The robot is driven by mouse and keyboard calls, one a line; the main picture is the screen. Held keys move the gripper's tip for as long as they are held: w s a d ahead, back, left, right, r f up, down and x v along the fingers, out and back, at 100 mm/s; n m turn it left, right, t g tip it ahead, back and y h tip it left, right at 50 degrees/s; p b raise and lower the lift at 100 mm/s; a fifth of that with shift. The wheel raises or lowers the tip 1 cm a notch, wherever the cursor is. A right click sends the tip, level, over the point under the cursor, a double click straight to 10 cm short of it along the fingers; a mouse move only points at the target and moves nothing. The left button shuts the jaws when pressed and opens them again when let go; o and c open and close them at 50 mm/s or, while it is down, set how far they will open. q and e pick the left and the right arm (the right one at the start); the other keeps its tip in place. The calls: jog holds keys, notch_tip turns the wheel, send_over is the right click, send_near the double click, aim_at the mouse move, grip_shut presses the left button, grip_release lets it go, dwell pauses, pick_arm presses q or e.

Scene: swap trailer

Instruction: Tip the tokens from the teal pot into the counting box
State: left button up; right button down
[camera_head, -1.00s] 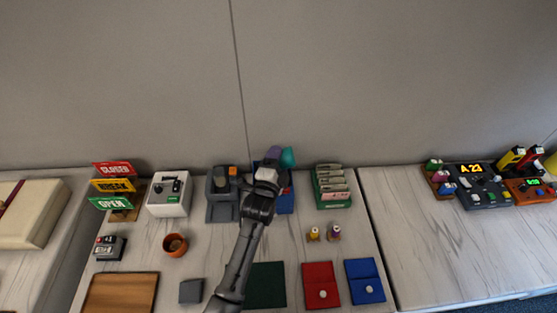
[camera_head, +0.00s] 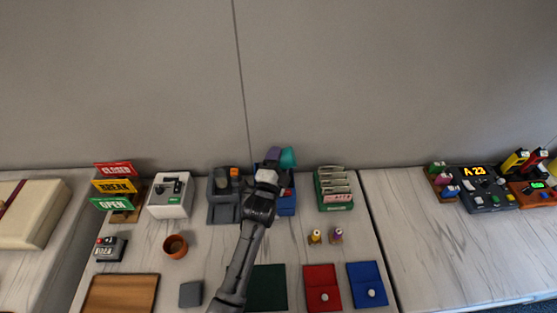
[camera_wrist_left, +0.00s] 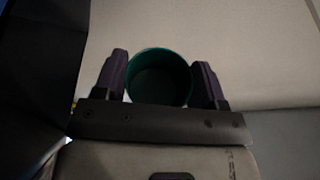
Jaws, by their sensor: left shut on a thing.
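The teal pot (camera_head: 288,157) is held up in the head view, above the back part of the middle table. My left gripper (camera_head: 279,156) is shut on it, with one purple finger showing beside it. In the left wrist view the pot (camera_wrist_left: 160,78) sits between both purple fingers. I look at its round rim and dark inside, and cannot make out any tokens. A blue box (camera_head: 287,205), perhaps the counting box, stands below, partly hidden by my left arm. My right gripper is not in view.
A grey device (camera_head: 222,209) stands close left of the blue box, and a green card holder (camera_head: 334,188) right of it. A terracotta pot (camera_head: 175,246) is further left. Two small bottles (camera_head: 325,236) stand in front right. The wall rises behind.

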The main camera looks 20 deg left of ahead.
pick_arm(q)
jog(key=shift+f, duration=0.4)
jog(key=shift+d+r+p, duration=0.1)
jog(key=shift+r+p, duration=3.15)
jog(key=shift+r, duration=0.5)
